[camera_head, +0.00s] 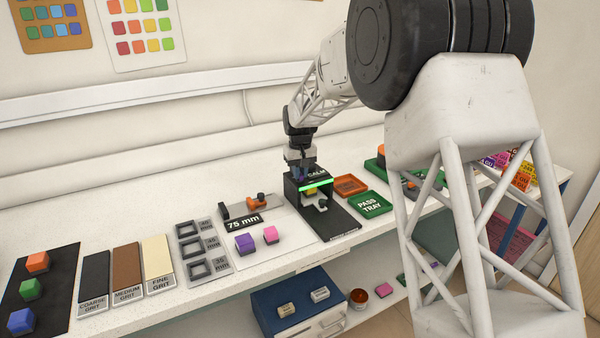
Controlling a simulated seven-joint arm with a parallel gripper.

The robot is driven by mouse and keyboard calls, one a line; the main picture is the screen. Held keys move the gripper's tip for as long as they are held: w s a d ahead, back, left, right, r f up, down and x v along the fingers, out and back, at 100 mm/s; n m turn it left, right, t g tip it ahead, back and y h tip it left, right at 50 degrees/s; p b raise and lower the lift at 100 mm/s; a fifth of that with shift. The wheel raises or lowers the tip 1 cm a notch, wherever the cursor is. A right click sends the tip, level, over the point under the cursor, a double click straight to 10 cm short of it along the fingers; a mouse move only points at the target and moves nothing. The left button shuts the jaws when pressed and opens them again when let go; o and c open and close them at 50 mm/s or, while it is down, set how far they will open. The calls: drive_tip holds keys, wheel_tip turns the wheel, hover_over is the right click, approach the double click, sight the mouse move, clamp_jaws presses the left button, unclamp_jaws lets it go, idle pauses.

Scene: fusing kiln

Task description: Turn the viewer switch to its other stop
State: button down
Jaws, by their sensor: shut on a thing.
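The viewer is a black open-fronted box (338,223) standing on the white bench, with a lit green strip (316,186) across its front. White lettering that seems to read "CALM" shows on its top. Small objects, one yellow and one pale, sit inside it. My gripper (300,174) points down at the top left of the viewer, shut on what appears to be the viewer switch. The fingers hide the switch, so I cannot tell which stop it is at.
Right of the viewer lie an orange tray (350,185) and a green "PASS TRAY" (371,204). My arm hides part of the right side.

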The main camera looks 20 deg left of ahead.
drive_tip(key=m, duration=1.2)
drive_tip(key=shift+m, duration=2.1)
drive_tip(key=c, duration=1.1)
unclamp_jaws()
drive_tip(key=shift+r, duration=0.1)
drive_tip(key=shift+r, duration=3.8)
